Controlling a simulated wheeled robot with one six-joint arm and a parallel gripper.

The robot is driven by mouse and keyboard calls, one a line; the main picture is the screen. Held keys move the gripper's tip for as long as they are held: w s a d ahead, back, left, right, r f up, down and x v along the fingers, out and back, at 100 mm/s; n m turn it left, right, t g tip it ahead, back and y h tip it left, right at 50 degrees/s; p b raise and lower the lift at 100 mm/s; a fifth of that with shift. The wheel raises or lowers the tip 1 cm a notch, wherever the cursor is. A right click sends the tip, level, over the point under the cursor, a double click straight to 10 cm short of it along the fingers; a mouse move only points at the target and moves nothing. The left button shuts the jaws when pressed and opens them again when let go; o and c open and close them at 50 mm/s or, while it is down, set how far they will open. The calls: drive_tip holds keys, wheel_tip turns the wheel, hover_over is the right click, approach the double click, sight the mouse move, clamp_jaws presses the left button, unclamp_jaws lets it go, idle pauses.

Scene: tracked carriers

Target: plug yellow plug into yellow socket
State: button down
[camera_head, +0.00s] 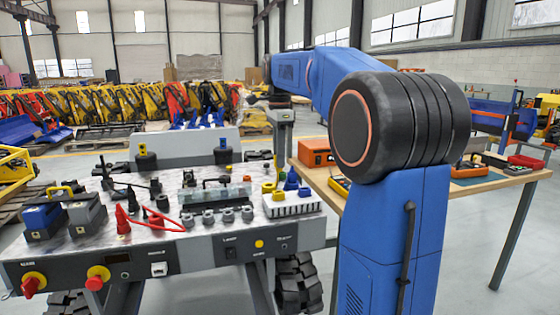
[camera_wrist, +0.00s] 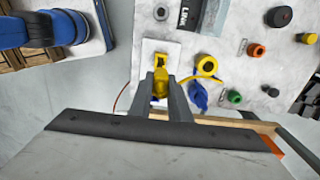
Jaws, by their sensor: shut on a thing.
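My gripper (camera_wrist: 161,90) is shut on a yellow plug (camera_wrist: 161,82) in the wrist view. The plug stands between the fingertips over a small white plate (camera_wrist: 147,48). I cannot tell whether it touches the plate or what lies under it. A small round yellow piece (camera_wrist: 308,38) sits at the far right of the same surface; I cannot tell if it is the yellow socket.
A yellow ring (camera_wrist: 207,66) and a blue piece (camera_wrist: 198,95) lie just right of my fingers. Orange (camera_wrist: 256,50) and green (camera_wrist: 234,96) round pieces stand farther right. The workbench (camera_head: 150,237) is crowded with fittings. A wooden table (camera_head: 482,184) stands to the right.

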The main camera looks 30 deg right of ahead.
drive_tip(key=shift+a+f, duration=0.1)
idle(0.3)
drive_tip(key=shift+f, duration=2.75)
drive_tip(key=shift+f, duration=1.35)
idle(0.4)
drive_tip(key=c, duration=1.6)
unclamp_jaws()
wheel_tip(320, 180, up, 17)
drive_tip(key=shift+r, duration=0.2)
